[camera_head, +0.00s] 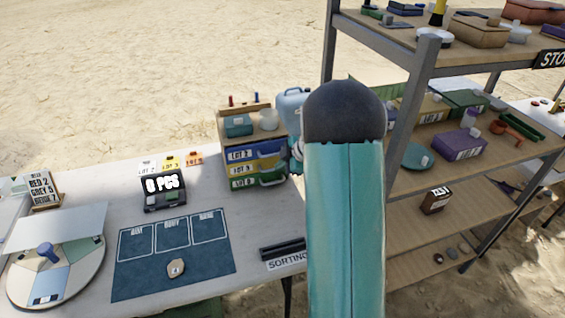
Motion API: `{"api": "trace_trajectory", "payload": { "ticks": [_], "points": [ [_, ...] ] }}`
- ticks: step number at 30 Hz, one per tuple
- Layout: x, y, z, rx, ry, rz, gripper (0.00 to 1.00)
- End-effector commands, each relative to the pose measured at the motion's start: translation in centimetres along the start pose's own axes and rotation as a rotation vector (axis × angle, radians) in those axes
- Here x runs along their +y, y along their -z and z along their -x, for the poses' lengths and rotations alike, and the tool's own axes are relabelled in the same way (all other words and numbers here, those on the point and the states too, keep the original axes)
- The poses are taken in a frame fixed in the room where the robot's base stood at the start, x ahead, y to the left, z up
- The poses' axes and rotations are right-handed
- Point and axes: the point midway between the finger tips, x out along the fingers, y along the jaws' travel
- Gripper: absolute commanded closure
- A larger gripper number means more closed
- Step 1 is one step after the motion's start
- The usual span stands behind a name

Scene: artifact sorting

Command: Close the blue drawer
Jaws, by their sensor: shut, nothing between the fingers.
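The blue drawer (262,151) is the top one in a small wooden drawer cabinet (225,127) at the back right of the table. Its front has a white lot label and a blue handle, and faces the camera. A yellow drawer (257,168) and a green drawer (258,182) sit below it. I cannot tell from this angle whether the blue drawer stands out a little. My teal arm link with its dark rounded end fills the middle, just right of the cabinet. I cannot make out my gripper's fingers; the arm hides that area.
A light blue jerrycan (290,101) stands behind the cabinet's right side. A wooden shelf unit (410,85) with boxes rises at right. On the table are a counter display (164,191), a dark sorting mat (132,284) and a round sorting plate (85,282). Bare tabletop lies before the cabinet.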

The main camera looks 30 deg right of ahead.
Motion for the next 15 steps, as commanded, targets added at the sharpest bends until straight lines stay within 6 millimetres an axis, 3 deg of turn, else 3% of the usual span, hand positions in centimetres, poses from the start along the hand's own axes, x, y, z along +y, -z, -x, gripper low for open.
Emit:
{"api": "trace_trajectory", "payload": {
  "ticks": [1, 9, 15],
  "points": [
    [0.4, -0.2, 1.6, -0.006, -0.011, 0.000, 1.00],
    [0.6, 0.1, 6.5, -0.004, -0.007, 0.001, 1.00],
    [0.5, 0.1, 9.1, -0.004, -0.006, 0.000, 1.00]
  ]
}}
